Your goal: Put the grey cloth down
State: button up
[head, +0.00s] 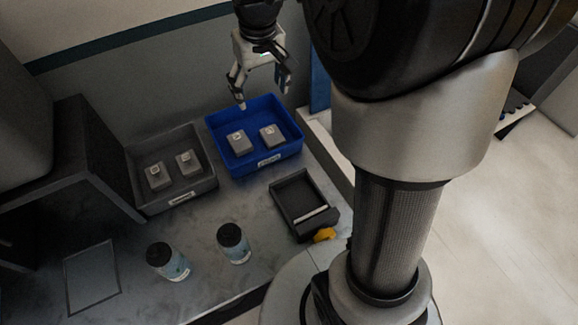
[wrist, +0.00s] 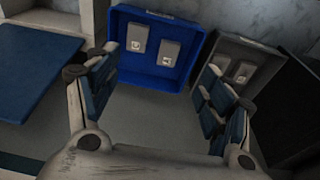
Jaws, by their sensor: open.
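Two folded grey cloths, one on the left (head: 238,142) and one on the right (head: 271,135), lie apart in the blue bin (head: 247,169), each with a small pale tag. Two similar grey cloths (head: 159,176) (head: 190,161) lie in the grey bin (head: 150,206). My gripper (head: 262,95) is open and empty, above the back edge of the blue bin. In the wrist view its spread fingers (wrist: 160,92) have nothing between them, and the blue bin (wrist: 190,22) with both cloths shows beyond.
Two bottles with black caps (head: 168,261) (head: 234,244) stand on the grey counter. A black tray (head: 291,225) with a yellow object (head: 324,235) beside it is at the right edge. A thin rectangular outline (head: 92,277) lies at the left front. A dark shelf (head: 85,150) stands left of the grey bin.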

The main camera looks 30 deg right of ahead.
jog(key=s+a+r+t, duration=0.1)
jog(key=s+a, duration=0.2)
jog(key=s, duration=0.9)
jog(key=s+a+r+t, duration=0.1)
jog(key=s+a+r, duration=0.1)
jog(key=s, duration=1)
jog(key=shift+a+t, duration=0.3)
jog(key=shift+a, duration=0.1)
jog(key=shift+r, duration=0.1)
